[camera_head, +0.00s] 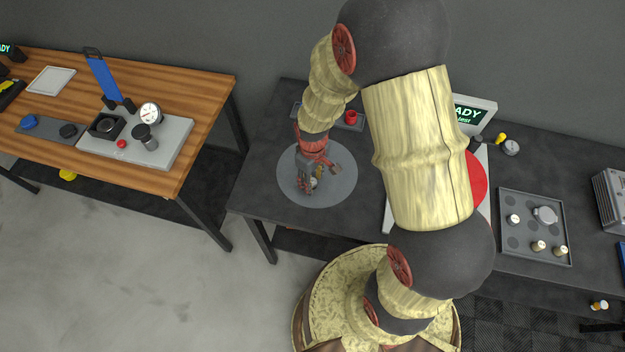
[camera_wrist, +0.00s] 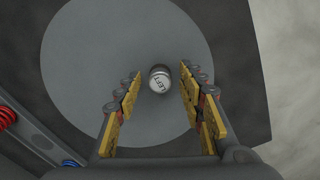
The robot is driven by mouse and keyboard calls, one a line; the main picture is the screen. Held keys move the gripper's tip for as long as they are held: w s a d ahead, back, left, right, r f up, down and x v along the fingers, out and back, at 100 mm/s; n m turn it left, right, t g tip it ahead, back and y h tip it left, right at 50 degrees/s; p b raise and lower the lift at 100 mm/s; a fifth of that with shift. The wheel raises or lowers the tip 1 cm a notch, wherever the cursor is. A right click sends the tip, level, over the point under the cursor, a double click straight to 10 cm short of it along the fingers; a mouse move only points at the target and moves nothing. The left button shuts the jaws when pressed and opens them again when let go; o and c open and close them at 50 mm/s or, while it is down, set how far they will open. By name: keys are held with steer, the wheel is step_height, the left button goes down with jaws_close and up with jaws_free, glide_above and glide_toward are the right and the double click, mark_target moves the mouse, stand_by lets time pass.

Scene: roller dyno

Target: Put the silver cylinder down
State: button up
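A small silver cylinder (camera_wrist: 160,78) with "LEFT" printed on its top is on the round grey disc (camera_wrist: 85,75) in the wrist view. My gripper (camera_wrist: 160,82) points down over it with its yellow-padded fingers apart. The cylinder is between the fingertips, and a gap shows on each side of it. In the head view my gripper (camera_head: 312,184) is low over the same grey disc (camera_head: 342,178) on the dark table. The cylinder cannot be clearly made out there among the fingers.
A dark tray (camera_head: 510,240) with several small pieces lies to the right. My arm partly hides a white unit with a red disc (camera_head: 478,180) and a screen (camera_head: 470,112). A red ring-shaped piece (camera_head: 351,117) is behind the grey disc. A wooden table (camera_head: 200,85) stands left.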

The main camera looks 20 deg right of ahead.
steer(key=s+r+m+t+p, duration=0.2)
steer(key=s+r, duration=0.1)
steer(key=r, duration=2.3)
steer(key=s+r+m+t, duration=0.3)
steer(key=s+r, duration=0.8)
steer(key=shift+m+t, duration=0.3)
steer(key=shift+d+f+b, duration=0.1)
steer(key=shift+b, duration=0.2)
step_height(320, 180, down, 8)
steer(key=b, duration=0.8)
steer(key=shift+s, duration=0.1)
